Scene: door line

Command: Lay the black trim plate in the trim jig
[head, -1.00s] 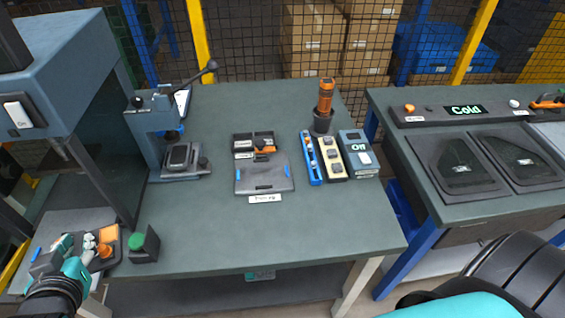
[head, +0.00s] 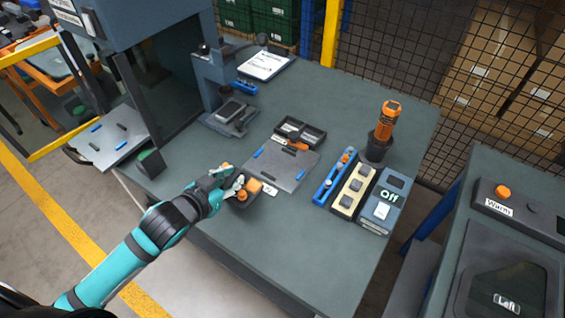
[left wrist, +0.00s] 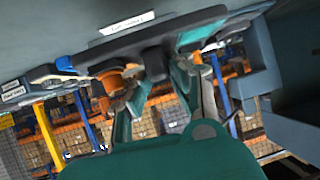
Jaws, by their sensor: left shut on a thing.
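My left gripper (head: 230,186) is shut on a small dark piece with orange parts, which I take to be the black trim plate (head: 244,205). In the left wrist view the fingers (left wrist: 165,85) reach up to a dark slab (left wrist: 205,28) seen nearly edge-on. Their exact contact is unclear. My right gripper is not in view.
A two-part black tray (head: 300,132) sits behind the jig. A blue rail, a cream block (head: 352,190) and a box reading Off (head: 382,205) stand right of it. An orange-handled tool (head: 388,120) stands upright in a cup. A small press (head: 230,112) is behind left.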

